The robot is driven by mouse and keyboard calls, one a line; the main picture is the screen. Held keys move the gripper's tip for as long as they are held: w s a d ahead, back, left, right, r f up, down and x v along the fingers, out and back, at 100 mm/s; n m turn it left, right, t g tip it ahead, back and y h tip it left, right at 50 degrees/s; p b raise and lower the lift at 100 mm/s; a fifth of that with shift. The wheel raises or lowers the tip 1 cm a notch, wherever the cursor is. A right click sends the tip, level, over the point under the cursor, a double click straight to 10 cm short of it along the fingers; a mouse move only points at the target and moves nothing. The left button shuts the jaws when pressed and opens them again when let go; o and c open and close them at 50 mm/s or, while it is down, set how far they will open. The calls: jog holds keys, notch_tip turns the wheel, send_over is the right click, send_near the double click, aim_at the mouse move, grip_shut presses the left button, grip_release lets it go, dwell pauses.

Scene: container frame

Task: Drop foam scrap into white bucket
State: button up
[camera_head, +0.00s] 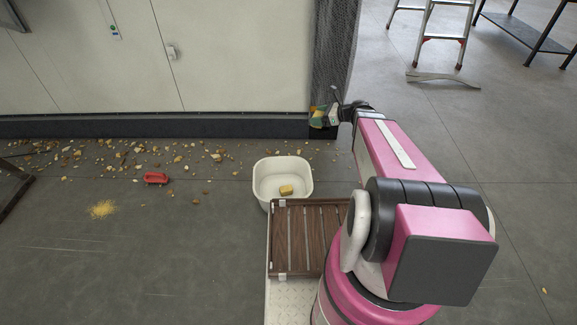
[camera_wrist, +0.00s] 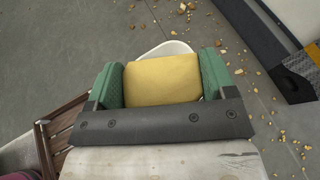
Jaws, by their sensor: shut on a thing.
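My gripper (camera_head: 322,116) is raised at the end of my arm, beyond and to the right of the white bucket in the head view. In the wrist view, its green-padded fingers (camera_wrist: 163,82) are shut on a yellow foam scrap (camera_wrist: 163,80). The white bucket (camera_head: 262,186) stands on the floor with its open top up. A small yellow piece (camera_head: 286,190) lies inside it. In the wrist view, the bucket's white rim (camera_wrist: 168,47) shows just past the held foam, which hides most of the bucket.
A slatted wooden tray (camera_head: 307,238) sits just in front of the bucket. A red object (camera_head: 156,178) and a yellow crumb pile (camera_head: 103,209) lie on the floor at left, with scattered chips along the wall. A stepladder (camera_head: 443,37) stands at back right.

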jog(key=w+a+f+n+g, duration=0.1)
jog(key=a+f, duration=0.3)
jog(key=f, duration=0.9)
jog(key=w+a+f+n+g, duration=0.1)
jog(key=a+f, duration=0.4)
jog(key=f, duration=0.8)
jog(key=w+a+f+n+g+y, duration=0.1)
jog(key=a+f+n+g, duration=0.2)
jog(key=f, duration=1)
jog(key=shift+w+a+f+n+g, duration=0.15)
jog(key=shift+a+f+n+g, duration=0.2)
jog(key=shift+a+g, duration=0.45)
jog(key=shift+a, duration=0.1)
jog(key=o, duration=0.8)
jog(key=shift+o, duration=0.2)
jog(key=v, duration=1)
jog(key=shift+d+r, duration=0.2)
jog(key=shift+d, duration=0.15)
